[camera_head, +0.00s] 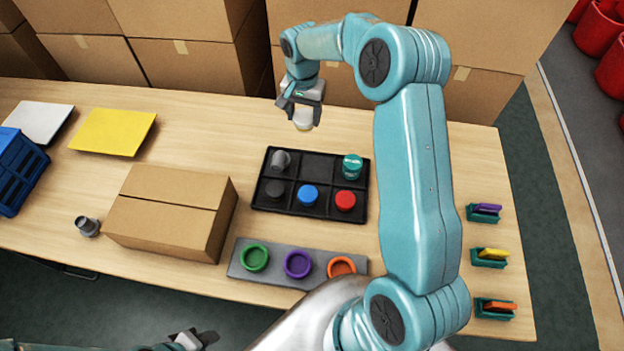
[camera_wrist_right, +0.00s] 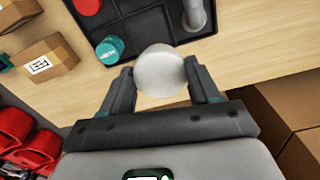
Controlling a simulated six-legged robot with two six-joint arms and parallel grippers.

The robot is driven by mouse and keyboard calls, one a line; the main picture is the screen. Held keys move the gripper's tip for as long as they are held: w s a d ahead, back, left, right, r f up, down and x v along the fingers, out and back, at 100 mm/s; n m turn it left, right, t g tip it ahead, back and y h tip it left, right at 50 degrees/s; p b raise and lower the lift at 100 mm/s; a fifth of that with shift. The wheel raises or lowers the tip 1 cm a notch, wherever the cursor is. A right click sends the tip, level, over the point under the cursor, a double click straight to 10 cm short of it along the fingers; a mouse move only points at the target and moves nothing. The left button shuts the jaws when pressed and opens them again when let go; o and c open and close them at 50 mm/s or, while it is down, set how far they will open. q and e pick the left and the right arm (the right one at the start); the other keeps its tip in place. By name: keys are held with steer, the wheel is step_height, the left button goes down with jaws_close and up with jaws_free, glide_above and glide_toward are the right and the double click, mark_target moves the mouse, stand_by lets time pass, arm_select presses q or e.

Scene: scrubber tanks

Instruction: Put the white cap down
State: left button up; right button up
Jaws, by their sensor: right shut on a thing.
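The white cap (camera_head: 303,119) is a pale round piece held in my right gripper (camera_head: 303,108), just beyond the far edge of the black tray. In the right wrist view the white cap (camera_wrist_right: 160,70) sits between the two fingers of the right gripper (camera_wrist_right: 162,85), which is shut on it. The black tray (camera_head: 262,190) has compartments with a grey fitting, a teal jar, and dark, blue and red caps. My left gripper (camera_head: 197,339) is low at the bottom edge, small and partly cut off; I cannot tell whether it is open.
A cardboard box (camera_head: 160,232) stands left of the tray, with a grey fitting (camera_head: 87,226) beside it. A grey strip (camera_head: 242,271) with green, purple and orange rings lies in front. Large boxes (camera_head: 180,65) line the far side. The table around the cap is clear.

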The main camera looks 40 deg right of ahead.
steer(key=shift+m, duration=0.3)
steer(key=d+f+b, duration=0.1)
steer(key=f+b, duration=0.2)
steer(key=f, duration=0.4)
steer(key=s+d+f+b, duration=0.1)
steer(key=f+b, duration=0.2)
steer(key=f, duration=0.4)
steer(key=f+b, duration=0.4)
steer(key=f, duration=0.2)
steer(key=shift+s+d+f, duration=0.4)
steer(key=shift+w+f, duration=0.1)
steer(key=shift+f, duration=0.1)
steer(key=o, duration=1.2)
